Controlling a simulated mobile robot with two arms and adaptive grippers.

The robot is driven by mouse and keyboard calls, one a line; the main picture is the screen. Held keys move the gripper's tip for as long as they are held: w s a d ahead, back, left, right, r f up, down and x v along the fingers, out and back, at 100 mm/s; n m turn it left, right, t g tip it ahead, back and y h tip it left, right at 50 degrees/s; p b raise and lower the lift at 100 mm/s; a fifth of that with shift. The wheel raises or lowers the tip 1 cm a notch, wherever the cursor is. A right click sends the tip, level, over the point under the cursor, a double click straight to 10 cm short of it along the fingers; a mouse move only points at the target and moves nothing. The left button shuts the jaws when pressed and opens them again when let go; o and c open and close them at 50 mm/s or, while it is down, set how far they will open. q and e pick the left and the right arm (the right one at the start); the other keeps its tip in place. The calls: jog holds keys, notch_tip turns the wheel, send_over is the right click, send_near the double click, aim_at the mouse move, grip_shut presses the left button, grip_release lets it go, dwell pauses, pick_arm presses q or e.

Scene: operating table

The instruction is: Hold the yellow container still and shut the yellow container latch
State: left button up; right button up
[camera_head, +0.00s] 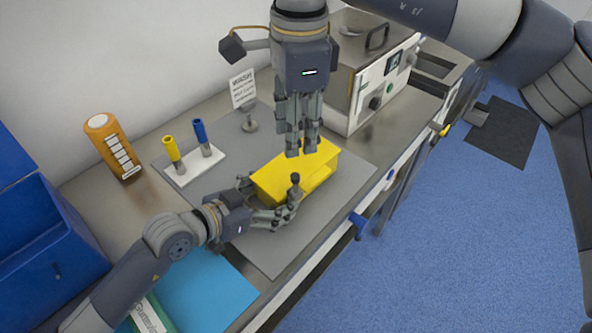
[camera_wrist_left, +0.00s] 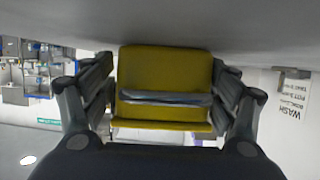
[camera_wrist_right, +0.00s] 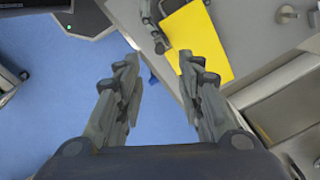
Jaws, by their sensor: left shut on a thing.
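The yellow container (camera_head: 285,178) is a box lying on the grey mat. My left gripper (camera_head: 272,205) is shut on it at its near left end. In the left wrist view the container (camera_wrist_left: 165,70) fills the space between the fingers, and a grey bar (camera_wrist_left: 165,98) crosses its face. I cannot tell whether this bar is the latch. A dark upright piece (camera_head: 295,186) shows at the container's near side; I cannot tell what it is. My right gripper (camera_head: 302,150) points down above the container's far part. In the right wrist view its fingers (camera_wrist_right: 160,70) are apart and empty, with the container (camera_wrist_right: 200,42) beyond the right finger.
A rack (camera_head: 193,170) with a yellow and a blue tube stands left of the container. An orange bottle (camera_head: 112,148) and blue bins (camera_head: 45,235) are farther left. A sign (camera_head: 243,90) stands behind, and a machine (camera_head: 370,75) at the back right. Bare mat (camera_head: 345,190) lies right of the container.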

aim_at(296, 173)
jog(key=shift+f+m, duration=0.45)
jog(key=shift+m, duration=0.15)
jog(key=f, duration=1.1)
jog(key=shift+w+f, duration=0.1)
jog(key=shift+w, duration=0.1)
grip_shut()
